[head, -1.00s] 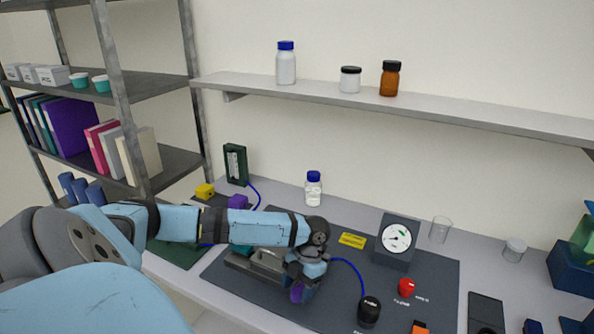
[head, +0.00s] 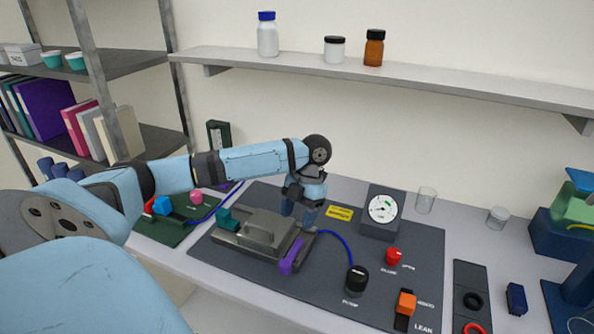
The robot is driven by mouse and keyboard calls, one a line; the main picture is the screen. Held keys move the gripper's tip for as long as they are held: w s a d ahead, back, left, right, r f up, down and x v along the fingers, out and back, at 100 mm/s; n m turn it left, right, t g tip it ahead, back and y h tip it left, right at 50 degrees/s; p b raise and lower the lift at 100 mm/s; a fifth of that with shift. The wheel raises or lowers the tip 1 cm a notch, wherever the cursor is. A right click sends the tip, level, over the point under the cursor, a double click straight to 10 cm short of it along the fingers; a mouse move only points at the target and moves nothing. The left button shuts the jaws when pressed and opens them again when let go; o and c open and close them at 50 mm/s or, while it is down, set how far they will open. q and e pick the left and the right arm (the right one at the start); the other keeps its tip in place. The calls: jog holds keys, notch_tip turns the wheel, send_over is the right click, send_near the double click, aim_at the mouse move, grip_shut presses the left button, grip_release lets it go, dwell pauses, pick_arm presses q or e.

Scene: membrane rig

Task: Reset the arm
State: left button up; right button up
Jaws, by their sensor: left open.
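My left arm reaches in from the left, and its gripper (head: 306,211) hangs above the dark mat (head: 425,262), fingers pointing down. It is open and holds nothing that I can see. It is apart from the grey clamp rig (head: 258,232), which lies below and to its left. The rig has a purple lever (head: 291,258) at its right end and a teal block (head: 228,219) at its left end. My right gripper is not in view.
A black knob (head: 356,279), red knob (head: 393,256) and orange switch (head: 406,301) stand to the right. A wall shelf (head: 400,82) with bottles runs above.

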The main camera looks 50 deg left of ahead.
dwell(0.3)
pick_arm(q)
jog(key=s+d+f+n+t, duration=0.1)
jog(key=s+d+f+n, duration=0.25)
jog(key=d, duration=0.35)
jog(key=s+d+f+n+t+h, duration=0.1)
jog(key=s+d+f+n, duration=0.25)
jog(key=d+f, duration=0.2)
jog(key=s+d+f+n+t, duration=0.2)
jog(key=d+f+n, duration=0.15)
jog(key=d, duration=0.35)
jog(key=s+d+r+n+t+y, duration=0.1)
jog(key=s+n+t, duration=0.1)
jog(key=s+n, duration=0.65)
jog(key=s+r+n+t, duration=0.15)
jog(key=s+n, duration=0.25)
jog(key=n, duration=0.9)
jog(key=w+d+f+t+h, duration=0.1)
jog(key=w+d+f+t, duration=0.1)
jog(key=f, duration=0.2)
jog(key=w+d+f+t, duration=0.1)
jog(key=d+f+t, duration=0.1)
jog(key=f+t, duration=0.1)
jog(key=w+d+f+t+h+p, duration=0.1)
jog(key=w+d+f+t, duration=0.1)
jog(key=f, duration=0.3)
jog(key=shift+w+d+f+m+t+h, duration=0.2)
jog(key=shift+w+f+m+t+h, duration=0.1)
jog(key=shift+m+t, duration=0.15)
